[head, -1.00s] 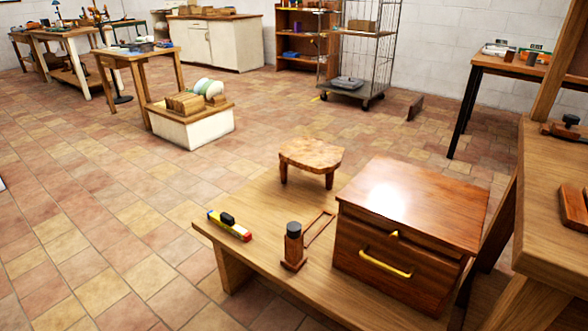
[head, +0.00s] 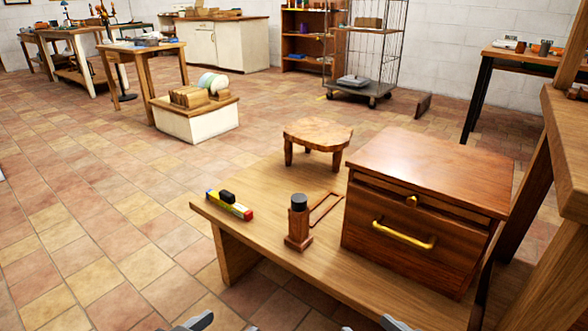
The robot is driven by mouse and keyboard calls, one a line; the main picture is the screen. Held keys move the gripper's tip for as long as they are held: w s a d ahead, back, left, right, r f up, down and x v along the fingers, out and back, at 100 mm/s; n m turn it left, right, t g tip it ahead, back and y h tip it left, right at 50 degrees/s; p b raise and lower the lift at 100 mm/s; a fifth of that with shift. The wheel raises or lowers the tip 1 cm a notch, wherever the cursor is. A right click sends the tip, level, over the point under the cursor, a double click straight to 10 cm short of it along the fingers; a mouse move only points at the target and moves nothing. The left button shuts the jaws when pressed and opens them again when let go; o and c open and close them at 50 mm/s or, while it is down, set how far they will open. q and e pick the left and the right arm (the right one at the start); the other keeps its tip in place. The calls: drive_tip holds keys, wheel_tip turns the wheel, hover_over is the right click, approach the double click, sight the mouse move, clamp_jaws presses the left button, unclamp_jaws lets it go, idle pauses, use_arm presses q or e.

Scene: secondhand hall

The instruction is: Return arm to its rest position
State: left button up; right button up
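Only small grey parts of my grippers show, cut off by the bottom edge of the head view. My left gripper (head: 190,323) shows left of the middle, over the floor in front of the low wooden bench (head: 262,205). My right gripper (head: 385,323) shows right of the middle, below the bench's front edge. Both appear apart from the bench and the things on it. Most of each gripper is out of frame, so I cannot tell whether they are open, and I see no object held.
The bench carries a wooden drawer box (head: 430,180) with a yellow handle, a small stool (head: 318,132), a dark-topped wooden post (head: 299,222) and a yellow-red-blue block (head: 229,206). A taller wooden unit (head: 567,140) stands at right. Tiled floor (head: 90,215) is clear at left.

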use_arm(q)
wheel_tip(320, 180, up, 6)
drive_tip(key=w+d+t+h+p, duration=0.1)
drive_tip(key=d+t+h+p, duration=0.1)
drive_tip(key=t+p, duration=0.2)
use_arm(e)
wheel_tip(320, 180, up, 6)
drive_tip(key=w+a+t+y, duration=0.1)
drive_tip(key=a+t+y, duration=0.1)
drive_tip(key=t, duration=0.2)
use_arm(q)
drive_tip(key=s+a+r+n+g+y+p, duration=0.1)
drive_tip(key=s+a+g+y+p, duration=0.3)
drive_tip(key=p, duration=1.8)
drive_tip(key=shift+s+a+r+g, duration=0.5)
drive_tip(key=shift+s+r+g, duration=0.1)
drive_tip(key=shift+r, duration=0.2)
use_arm(e)
drive_tip(key=s+d+r+m+g+h, duration=0.1)
drive_tip(key=s+d+r+g+h, duration=0.1)
drive_tip(key=s+d+g+h, duration=0.2)
drive_tip(key=shift+s+d+r+g, duration=0.3)
drive_tip(key=shift+s+d+g, duration=0.2)
drive_tip(key=shift+s+g, duration=0.1)
